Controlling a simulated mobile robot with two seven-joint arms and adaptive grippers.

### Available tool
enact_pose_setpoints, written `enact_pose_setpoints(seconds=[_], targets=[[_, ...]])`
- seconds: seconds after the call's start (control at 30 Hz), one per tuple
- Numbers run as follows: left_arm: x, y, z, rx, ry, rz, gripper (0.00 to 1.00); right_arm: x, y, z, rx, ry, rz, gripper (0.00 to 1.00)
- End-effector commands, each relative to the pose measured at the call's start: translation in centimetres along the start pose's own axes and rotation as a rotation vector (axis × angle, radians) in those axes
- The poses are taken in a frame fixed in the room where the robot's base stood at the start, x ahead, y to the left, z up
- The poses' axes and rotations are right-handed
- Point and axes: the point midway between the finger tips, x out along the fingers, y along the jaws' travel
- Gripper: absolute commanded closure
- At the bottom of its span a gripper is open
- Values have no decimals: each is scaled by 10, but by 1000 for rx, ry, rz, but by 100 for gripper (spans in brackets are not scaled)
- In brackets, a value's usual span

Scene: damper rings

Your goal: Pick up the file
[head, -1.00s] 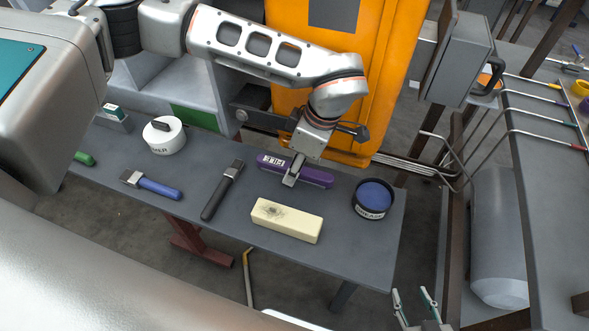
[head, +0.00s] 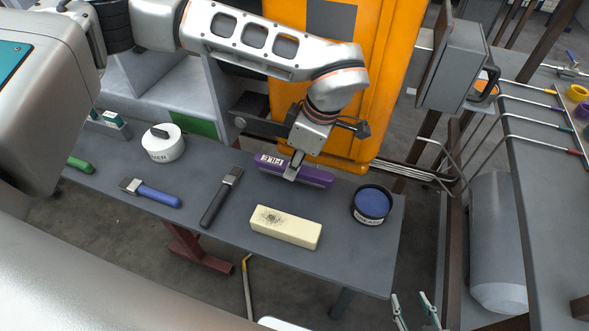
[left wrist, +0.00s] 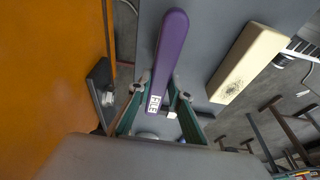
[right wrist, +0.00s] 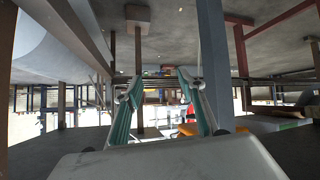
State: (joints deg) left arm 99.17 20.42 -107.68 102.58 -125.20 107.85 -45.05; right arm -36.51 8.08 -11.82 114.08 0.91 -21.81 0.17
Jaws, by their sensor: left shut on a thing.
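The file (head: 314,177) has a purple handle with a white FILE label and is at the back edge of the grey bench. My left gripper (head: 291,175) reaches down from behind and is shut on it near the labelled end. In the left wrist view the purple file (left wrist: 172,50) runs between the two fingers (left wrist: 160,92). It seems to be slightly above the bench top; the gap is hard to judge. My right gripper (head: 414,308) is open and empty at the lower right, away from the bench; its spread fingers show in the right wrist view (right wrist: 190,85).
A cream block (head: 286,228) lies in front of the file, and a round tin with a blue top (head: 372,204) stands right of it. A black-handled brush (head: 221,197), a blue-handled brush (head: 151,193) and a white round container (head: 163,144) are to the left. An orange cabinet (head: 390,60) stands behind.

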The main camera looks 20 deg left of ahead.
Motion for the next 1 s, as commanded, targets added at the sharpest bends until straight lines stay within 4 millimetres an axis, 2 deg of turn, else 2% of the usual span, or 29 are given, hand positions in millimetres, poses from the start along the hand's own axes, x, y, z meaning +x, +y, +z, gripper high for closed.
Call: enact_pose_setpoints(seconds=[0.3,0.5,0.7,1.0], targets=[[-84,2,-23,-4,0,8,100,-4,-1,-4,8,0,-3,60],[-130,1,-36,-3,0,5,100,-6,-3,-5,13,-1,-6,60],[-157,1,-44,-3,0,3,100,-7,-3,-6,16,0,-7,60],[-167,0,-46,-1,0,0,100,-7,-4,-5,17,-3,-8,60]])
